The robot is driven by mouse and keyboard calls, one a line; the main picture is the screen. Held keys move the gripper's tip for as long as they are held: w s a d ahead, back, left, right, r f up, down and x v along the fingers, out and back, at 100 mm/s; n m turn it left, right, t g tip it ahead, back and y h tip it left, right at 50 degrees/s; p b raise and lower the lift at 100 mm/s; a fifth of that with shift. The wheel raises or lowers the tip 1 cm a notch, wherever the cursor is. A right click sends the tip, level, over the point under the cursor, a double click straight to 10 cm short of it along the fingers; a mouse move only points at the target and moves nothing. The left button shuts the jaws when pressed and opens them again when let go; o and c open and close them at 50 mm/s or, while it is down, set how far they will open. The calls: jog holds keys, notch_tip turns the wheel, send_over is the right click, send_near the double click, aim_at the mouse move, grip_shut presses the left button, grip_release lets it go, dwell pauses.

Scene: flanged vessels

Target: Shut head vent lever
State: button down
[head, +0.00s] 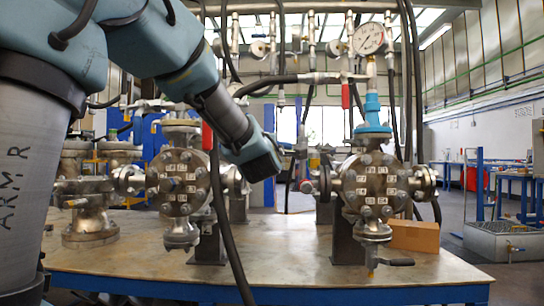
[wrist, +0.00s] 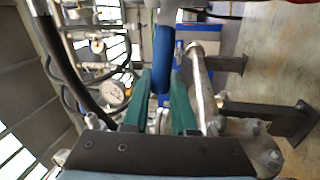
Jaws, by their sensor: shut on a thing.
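My gripper (wrist: 162,80) shows in the wrist view as two green fingers, one on each side of a blue rounded lever handle (wrist: 163,52). The fingers are shut on this handle. In the head view my gripper (head: 259,160) is between the left flanged vessel (head: 183,182) and the right flanged vessel (head: 372,186). Its fingers and the handle are hidden there behind my wrist. The handle's pivot and valve body cannot be made out.
A pressure gauge (head: 369,39) stands over the right vessel, with a red lever (head: 345,96) beside it. Black hoses hang around my arm. A cardboard-brown block (head: 414,236) sits on the metal-topped bench (head: 280,262). The bench front is mostly clear.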

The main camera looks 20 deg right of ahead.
jog(key=shift+f+n+b, duration=0.65)
jog(key=shift+n+b, duration=0.15)
jog(key=shift+b, duration=0.15)
jog(key=c, duration=0.7)
grip_release()
jog(key=shift+a, duration=0.1)
jog(key=v, duration=1)
jog(key=shift+s+f, duration=0.1)
jog(key=shift+s, duration=0.3)
